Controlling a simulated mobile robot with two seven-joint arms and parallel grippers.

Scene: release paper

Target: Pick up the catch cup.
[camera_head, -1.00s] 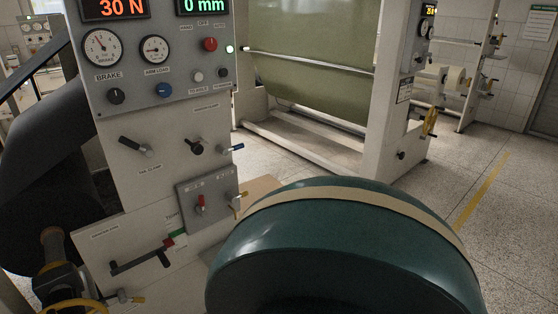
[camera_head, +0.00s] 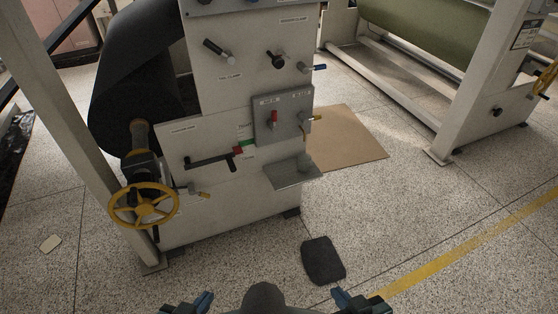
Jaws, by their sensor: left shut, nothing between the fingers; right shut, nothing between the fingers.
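A small grey cup-like piece (camera_head: 304,163), possibly the catch cup, stands on the small metal shelf (camera_head: 286,177) at the lower right of the machine's front panel. It is too small and dim to make out clearly. My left gripper (camera_head: 203,301) and my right gripper (camera_head: 347,297) show at the bottom edge, shut and empty. Both are well in front of the machine, apart from the shelf and the cup-like piece.
A yellow handwheel (camera_head: 144,206) and a black crank lever (camera_head: 210,161) stick out from the machine. A black mat (camera_head: 322,261) lies on the floor before it. A brown board (camera_head: 345,138) lies at its right. Open floor with a yellow line (camera_head: 450,258) is at right.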

